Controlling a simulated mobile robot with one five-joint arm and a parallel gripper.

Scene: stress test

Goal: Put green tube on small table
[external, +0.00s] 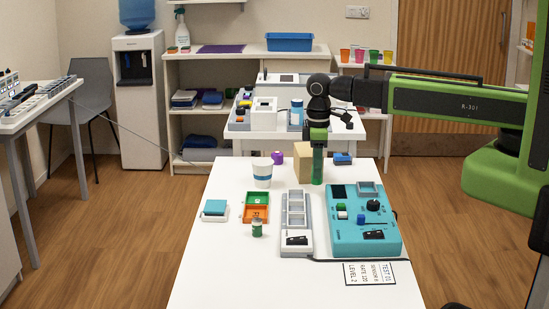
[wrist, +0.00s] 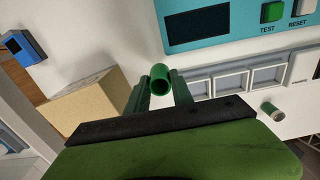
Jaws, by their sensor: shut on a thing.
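My gripper (external: 318,143) points down over the far part of the long white table and is shut on the green tube (external: 317,168). The tube hangs upright below the jaws, beside a tan block (external: 302,163); whether it touches the table is unclear. In the wrist view, the tube's hollow round end (wrist: 160,78) shows between my two gripper fingers (wrist: 161,94), with the block (wrist: 88,108) to the left. A smaller white table (external: 373,114) stands behind the long one, carrying several devices; I cannot tell if it is the one named.
The long table holds a teal test unit (external: 345,240), a grey tray unit (external: 296,210), a white cup (external: 262,176), green and orange bins (external: 256,213) and a small green vial (external: 257,229). A purple item (external: 277,157) and blue item (external: 342,159) lie near its far edge.

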